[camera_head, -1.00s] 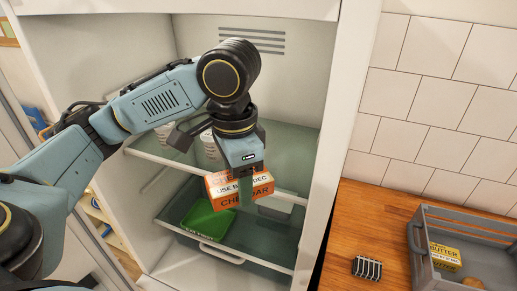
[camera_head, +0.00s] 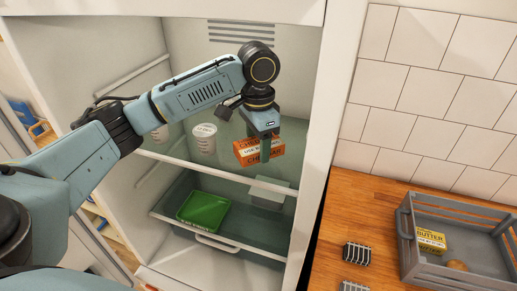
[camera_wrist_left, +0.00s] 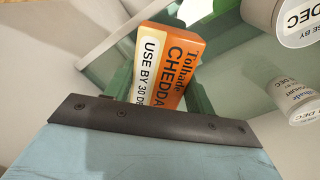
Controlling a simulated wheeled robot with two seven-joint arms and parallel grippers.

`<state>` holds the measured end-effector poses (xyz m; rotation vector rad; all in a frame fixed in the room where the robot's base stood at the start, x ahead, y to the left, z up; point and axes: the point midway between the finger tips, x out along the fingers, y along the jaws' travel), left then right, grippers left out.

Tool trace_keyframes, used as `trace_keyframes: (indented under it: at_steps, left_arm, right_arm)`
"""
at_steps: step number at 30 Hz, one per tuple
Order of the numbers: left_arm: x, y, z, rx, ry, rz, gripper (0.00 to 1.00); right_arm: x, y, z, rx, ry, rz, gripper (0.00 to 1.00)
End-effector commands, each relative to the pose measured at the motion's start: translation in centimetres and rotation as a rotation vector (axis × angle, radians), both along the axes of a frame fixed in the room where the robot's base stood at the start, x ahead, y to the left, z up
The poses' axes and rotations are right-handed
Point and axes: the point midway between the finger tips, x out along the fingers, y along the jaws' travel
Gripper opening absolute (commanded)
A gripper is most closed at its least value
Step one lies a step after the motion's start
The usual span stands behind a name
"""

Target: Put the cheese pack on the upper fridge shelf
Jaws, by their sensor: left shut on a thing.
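The cheese pack (camera_head: 250,147), an orange and white cheddar box, is held in my left gripper (camera_head: 265,148) inside the open fridge. It is at the upper glass shelf (camera_head: 230,164), right of its middle; I cannot tell whether it touches the glass. In the left wrist view the pack (camera_wrist_left: 172,62) sits tilted between the green fingers, its label showing. My right gripper is not in view.
A white tub (camera_head: 204,139) stands on the upper shelf left of the pack, with another partly hidden by my arm. Below are a green tray (camera_head: 204,211) and a pale container (camera_head: 270,188). A grey crate (camera_head: 409,243) with butter (camera_head: 431,240) stands on the wooden counter.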

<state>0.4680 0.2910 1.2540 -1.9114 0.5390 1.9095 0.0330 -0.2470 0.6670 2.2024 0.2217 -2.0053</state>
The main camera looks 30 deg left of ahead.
Motion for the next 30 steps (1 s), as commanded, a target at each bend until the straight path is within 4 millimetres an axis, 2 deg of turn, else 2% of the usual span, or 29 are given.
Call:
trace_keyframes:
  at_steps: [4,7,17,18,22,23,30]
  left_arm:
    - [0.0,0.1,-2.1,0.001,0.002,0.001,0.25]
    - [0.4,0.1,-2.5,0.001,0.001,0.000,0.25]
    - [0.4,0.1,-3.0,0.001,0.001,0.000,0.25]
    - [0.3,0.1,-3.1,0.001,0.001,0.000,0.56]
    - [0.4,0.1,-3.0,0.001,0.001,0.000,0.73]
    - [0.4,0.1,-3.0,0.001,0.001,0.000,0.76]
    - [0.4,0.1,-3.0,0.001,0.001,0.000,0.76]
  right_arm:
    - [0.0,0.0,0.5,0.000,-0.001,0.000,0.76]
    - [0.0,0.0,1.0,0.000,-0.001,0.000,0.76]
    - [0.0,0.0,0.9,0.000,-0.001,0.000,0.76]
    - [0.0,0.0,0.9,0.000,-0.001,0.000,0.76]
    - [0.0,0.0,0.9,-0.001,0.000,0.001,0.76]
    - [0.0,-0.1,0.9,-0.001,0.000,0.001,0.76]
    - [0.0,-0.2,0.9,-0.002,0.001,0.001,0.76]
